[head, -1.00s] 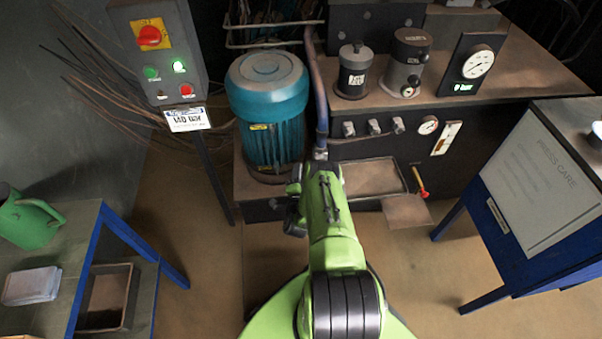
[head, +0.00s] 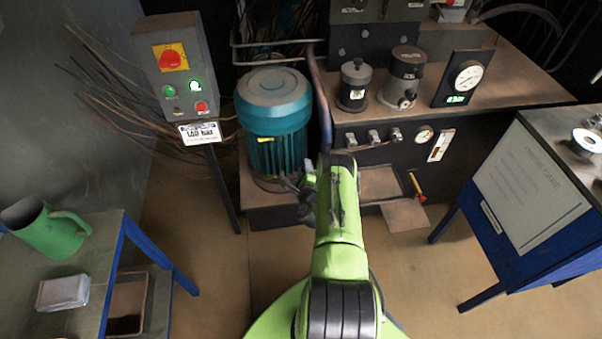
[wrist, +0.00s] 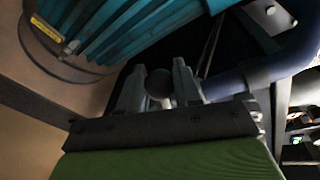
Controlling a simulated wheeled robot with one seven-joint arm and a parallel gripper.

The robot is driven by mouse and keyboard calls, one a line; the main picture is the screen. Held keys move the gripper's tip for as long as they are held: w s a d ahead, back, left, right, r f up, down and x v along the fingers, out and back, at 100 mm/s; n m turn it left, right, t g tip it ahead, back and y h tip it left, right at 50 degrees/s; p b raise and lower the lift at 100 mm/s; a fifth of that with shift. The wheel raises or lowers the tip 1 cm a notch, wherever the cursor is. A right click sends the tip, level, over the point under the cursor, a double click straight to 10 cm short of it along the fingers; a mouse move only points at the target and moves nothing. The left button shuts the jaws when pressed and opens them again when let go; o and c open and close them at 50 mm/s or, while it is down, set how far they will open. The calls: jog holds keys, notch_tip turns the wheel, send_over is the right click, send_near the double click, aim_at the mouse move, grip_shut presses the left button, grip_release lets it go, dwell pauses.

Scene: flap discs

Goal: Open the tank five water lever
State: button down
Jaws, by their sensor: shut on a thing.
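My gripper (wrist: 157,72) shows in the wrist view with its two grey fingers closed around a dark rounded knob (wrist: 158,84). The knob lies close to a thick blue-grey pipe (wrist: 270,68) and the ribbed teal motor (wrist: 125,25). I cannot tell whether the knob belongs to the tank five water lever, as no label for it is readable. A red-and-yellow handle (head: 417,187) hangs at the front of the machine, apart from my arm.
The teal motor (head: 275,115) stands left of my arm, beside a control box (head: 173,75) on a post. A blue-legged table (head: 537,190) is on the right. A bench with a green jug (head: 47,228) is on the left. Some floor between them is clear.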

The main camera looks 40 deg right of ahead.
jog(key=shift+s+d+r+m+t+y+p, duration=0.1)
jog(key=shift+s+d+r+m+y+p, duration=0.15)
jog(key=shift+r+m, duration=0.35)
jog(key=shift+s+d+r+m+t+y+p, duration=0.1)
jog(key=shift+s+d+r+m+p, duration=0.2)
jog(key=shift+m, duration=0.45)
jog(key=shift+s+d+r+m+t+y+p, duration=0.15)
jog(key=shift+d+r+m, duration=0.2)
jog(key=shift+r+m, duration=0.25)
jog(key=c, duration=0.8)
grip_release()
jog(key=shift+f, duration=0.1)
